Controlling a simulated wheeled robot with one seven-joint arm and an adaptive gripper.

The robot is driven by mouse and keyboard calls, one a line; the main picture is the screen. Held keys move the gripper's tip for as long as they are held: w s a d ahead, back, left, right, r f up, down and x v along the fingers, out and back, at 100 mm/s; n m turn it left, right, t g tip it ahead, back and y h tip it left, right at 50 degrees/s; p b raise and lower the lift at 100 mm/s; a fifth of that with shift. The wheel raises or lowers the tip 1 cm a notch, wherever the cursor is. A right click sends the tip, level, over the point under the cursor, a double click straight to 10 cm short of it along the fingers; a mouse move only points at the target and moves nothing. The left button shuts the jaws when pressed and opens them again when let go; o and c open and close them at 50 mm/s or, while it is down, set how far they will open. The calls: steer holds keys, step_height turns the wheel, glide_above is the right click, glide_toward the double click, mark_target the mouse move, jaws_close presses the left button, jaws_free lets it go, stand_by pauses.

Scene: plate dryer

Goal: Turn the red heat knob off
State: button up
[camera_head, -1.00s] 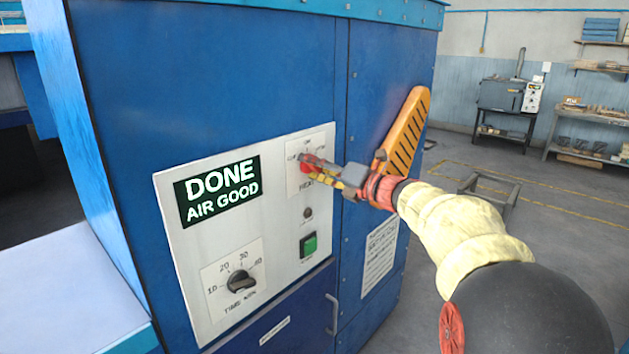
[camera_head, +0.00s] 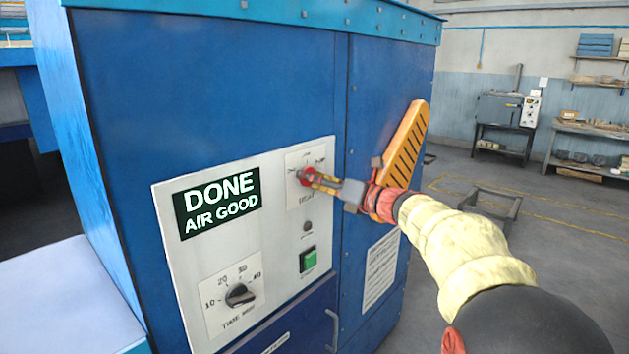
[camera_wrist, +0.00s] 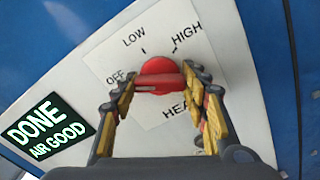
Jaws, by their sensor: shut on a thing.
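The red heat knob (camera_wrist: 160,73) sits on a white label plate with OFF, LOW, HIGH and HEAT marks in the wrist view. Its raised bar lies nearly level in that view, roughly in line with the OFF mark (camera_wrist: 118,78); which end is its pointer I cannot tell. My gripper (camera_wrist: 160,86) has one yellow-padded finger at each end of the bar and is shut on the knob. In the head view my gripper (camera_head: 310,178) reaches the knob from the right and partly covers it and its labels.
The panel's display (camera_head: 218,202) reads DONE AIR GOOD. Below are a black time knob (camera_head: 239,295) and a green button (camera_head: 308,259). Open floor lies to the right.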

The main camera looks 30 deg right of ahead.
steer(key=shift+f, duration=0.15)
steer(key=o, duration=1.2)
steer(key=shift+c, duration=0.2)
steer(key=v, duration=1.2)
